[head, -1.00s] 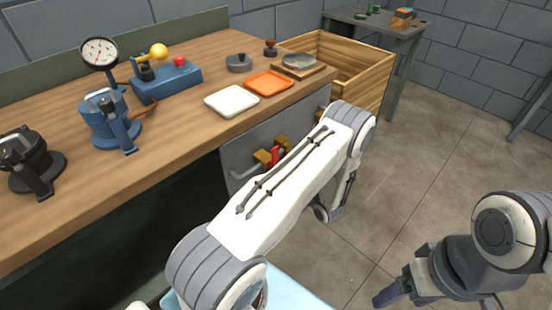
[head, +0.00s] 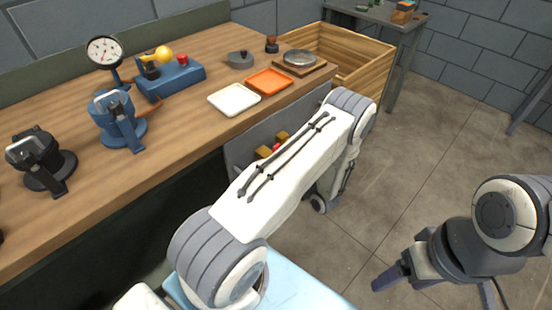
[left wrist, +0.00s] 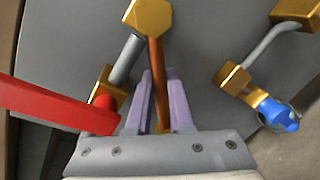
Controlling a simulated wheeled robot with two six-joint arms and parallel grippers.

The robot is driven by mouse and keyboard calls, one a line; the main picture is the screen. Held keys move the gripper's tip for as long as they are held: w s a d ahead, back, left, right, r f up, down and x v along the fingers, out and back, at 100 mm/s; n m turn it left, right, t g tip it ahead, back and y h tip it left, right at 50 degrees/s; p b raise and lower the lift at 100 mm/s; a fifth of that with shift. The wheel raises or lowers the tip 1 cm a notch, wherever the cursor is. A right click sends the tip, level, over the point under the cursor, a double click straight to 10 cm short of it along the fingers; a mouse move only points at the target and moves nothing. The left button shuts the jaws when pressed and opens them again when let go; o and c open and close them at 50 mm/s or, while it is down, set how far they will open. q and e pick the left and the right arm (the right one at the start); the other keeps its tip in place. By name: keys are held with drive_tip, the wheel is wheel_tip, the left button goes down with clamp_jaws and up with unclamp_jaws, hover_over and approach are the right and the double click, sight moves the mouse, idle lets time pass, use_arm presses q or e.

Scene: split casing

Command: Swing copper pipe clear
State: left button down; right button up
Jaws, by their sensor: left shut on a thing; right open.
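The copper pipe (left wrist: 157,82) runs down from a brass nut (left wrist: 149,17) in the left wrist view. My left gripper (left wrist: 160,74) has its two purple fingers on either side of the pipe, shut on it. The pipe's lower end is partly hidden by the gripper. In the head view my own left arm hides this gripper and the pipe. My right gripper (head: 392,276) is open and empty over the floor at the lower right, with only part of its fingers visible.
A red lever (left wrist: 55,104) reaches close to the left finger, beside a brass fitting and grey pipe. A blue-handled valve (left wrist: 277,114) is at right. The grey panel (head: 240,150) sits below the wooden bench (head: 180,130).

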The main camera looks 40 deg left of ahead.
idle(0.3)
use_arm(q)
drive_tip(key=c, duration=0.8)
unclamp_jaws()
drive_tip(key=shift+r, duration=0.1)
